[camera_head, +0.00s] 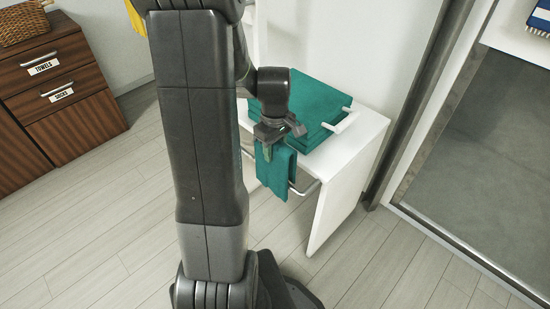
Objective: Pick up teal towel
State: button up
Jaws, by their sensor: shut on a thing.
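A teal towel (278,168) hangs down at the front edge of a small white table, in front of a metal rail. My gripper (270,146) is at the top of this hanging towel and is shut on it. The fingertips are partly hidden by the gripper body and the cloth. A folded stack of teal towels (318,100) lies on the white tabletop (362,128) just behind my gripper. I cannot tell whether the hanging towel touches the rail or the stack.
A metal rail (307,189) runs along the table's front. A wooden drawer cabinet (60,90) labelled "TOWELS" and "SOCKS" stands at left with a wicker basket (22,24) on top. A grey panel in a metal frame (475,150) is at right. The floor (110,200) at left is clear.

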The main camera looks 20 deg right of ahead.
notch_tip(320, 180, up, 15)
jog(key=p, duration=0.3)
dwell(0.5)
jog(key=w+a+f+m, duration=0.1)
jog(key=w+a+f, duration=0.3)
jog(key=a, duration=0.4)
jog(key=w+a+f+m+p, duration=0.1)
jog(key=w+a+f+m, duration=0.1)
jog(key=w+a+f, duration=0.2)
jog(key=w+a+f+m, duration=0.1)
jog(key=w+a+f, duration=0.3)
jog(key=w+a, duration=0.5)
jog(key=a, duration=0.2)
jog(key=shift+w+a+f+m, duration=0.15)
jog(key=shift+a+f+m, duration=0.05)
jog(key=shift+a+m, duration=0.15)
jog(key=shift+d+r+p, duration=0.15)
jog(key=shift+r+p, duration=0.15)
jog(key=shift+p, duration=0.9)
jog(key=s+r+p, duration=0.1)
jog(key=p, duration=0.6)
jog(key=shift+s+r+p, duration=0.25)
jog(key=shift+r+p, duration=0.1)
jog(key=s+p, duration=0.1)
jog(key=p, duration=0.2)
jog(key=shift+r, duration=0.15)
